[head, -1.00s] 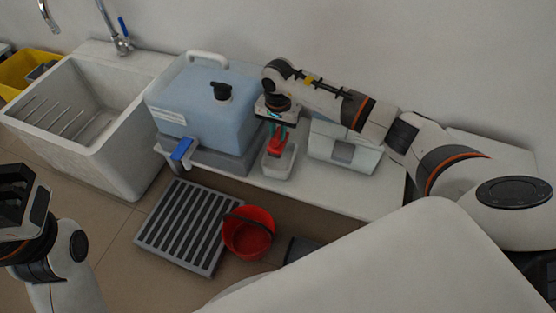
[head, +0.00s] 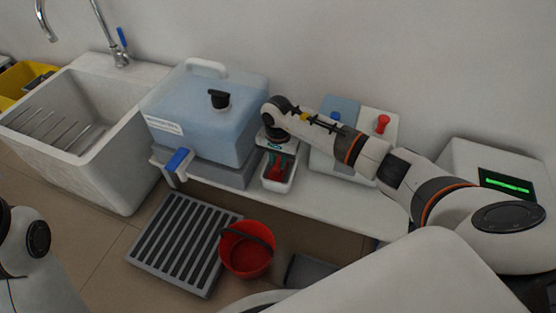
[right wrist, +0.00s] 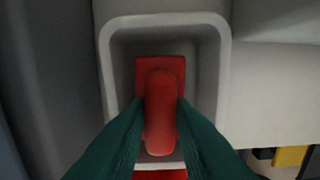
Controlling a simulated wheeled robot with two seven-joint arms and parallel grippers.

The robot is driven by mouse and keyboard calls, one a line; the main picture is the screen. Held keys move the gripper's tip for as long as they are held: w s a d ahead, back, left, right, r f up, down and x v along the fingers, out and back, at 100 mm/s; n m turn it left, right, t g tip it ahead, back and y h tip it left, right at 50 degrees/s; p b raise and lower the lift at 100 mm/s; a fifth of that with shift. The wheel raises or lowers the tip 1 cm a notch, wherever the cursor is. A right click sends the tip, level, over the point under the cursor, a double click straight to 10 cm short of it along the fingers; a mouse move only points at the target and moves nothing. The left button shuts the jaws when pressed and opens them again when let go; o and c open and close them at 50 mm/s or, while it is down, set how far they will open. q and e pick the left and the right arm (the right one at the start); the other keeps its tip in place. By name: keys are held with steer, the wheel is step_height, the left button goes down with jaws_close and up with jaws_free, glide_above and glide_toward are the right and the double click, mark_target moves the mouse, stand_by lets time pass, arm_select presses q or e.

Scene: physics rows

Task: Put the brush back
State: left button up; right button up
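The red brush (right wrist: 160,95) is inside a small white tub (right wrist: 222,75), with its handle pointing up toward my right wrist camera. In the head view the tub (head: 276,184) stands on the white bench beside the blue water tank, and the brush (head: 275,169) shows partly inside it. My right gripper (right wrist: 160,115) has its teal fingers against both sides of the brush handle, above the tub. In the head view it is over the tub (head: 277,154). Whether the brush touches the tub's floor is unclear. My left gripper is out of view.
The blue tank (head: 205,110) with a blue tap (head: 177,160) stands left of the tub. A box with red and blue knobs (head: 383,124) stands to the right. A red bucket (head: 247,262) and grey grate (head: 185,245) are on the floor. A sink (head: 120,150) is left.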

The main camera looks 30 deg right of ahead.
steer(key=o, duration=0.4)
steer(key=shift+r, duration=0.1)
